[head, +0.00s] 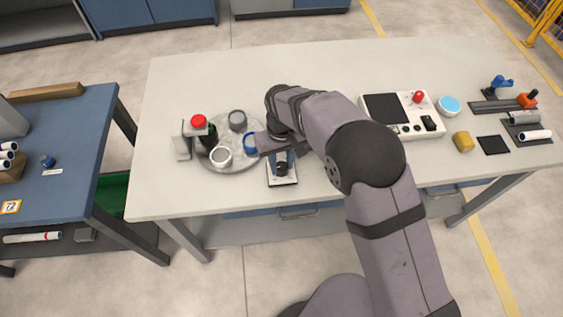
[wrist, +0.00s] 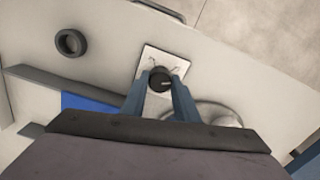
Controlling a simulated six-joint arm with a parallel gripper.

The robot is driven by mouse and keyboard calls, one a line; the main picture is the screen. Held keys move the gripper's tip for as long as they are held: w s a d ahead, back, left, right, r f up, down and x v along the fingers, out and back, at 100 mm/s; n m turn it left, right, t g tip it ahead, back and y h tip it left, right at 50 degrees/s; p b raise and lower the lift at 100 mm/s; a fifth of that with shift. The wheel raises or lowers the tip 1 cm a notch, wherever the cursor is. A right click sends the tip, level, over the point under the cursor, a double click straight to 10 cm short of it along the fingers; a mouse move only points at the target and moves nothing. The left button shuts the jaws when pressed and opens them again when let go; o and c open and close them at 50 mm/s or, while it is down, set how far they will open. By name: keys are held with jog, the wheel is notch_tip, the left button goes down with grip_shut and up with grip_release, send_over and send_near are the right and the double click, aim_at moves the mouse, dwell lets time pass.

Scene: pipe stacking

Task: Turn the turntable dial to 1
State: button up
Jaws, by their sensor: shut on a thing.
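The turntable dial is a black knob (wrist: 159,82) on a small white plate (wrist: 150,62) with thin dark markings. In the head view the white plate (head: 284,182) lies near the table's front edge, partly hidden by my arm. My gripper (wrist: 162,77) has its two blue fingers on either side of the knob, shut on it. A short light mark shows on the knob, but the number it points to cannot be read. The round grey turntable (head: 218,167) stands left of the dial. It carries a grey ring (head: 237,120), a white ring (head: 221,156) and a blue ring (head: 249,142).
A red-topped post (head: 199,121) and a pale bracket (head: 182,143) stand at the turntable's left edge. A dark ring (wrist: 70,43) lies on the table.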

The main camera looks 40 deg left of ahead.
aim_at(281, 165)
jog(key=shift+r+n, duration=0.1)
jog(key=shift+n, duration=2.1)
jog(key=shift+w+a, duration=0.1)
jog(key=o, duration=1.1)
jog(key=shift+c, duration=0.2)
jog(key=shift+r+b, duration=1.1)
jog(key=shift+r, duration=2.55)
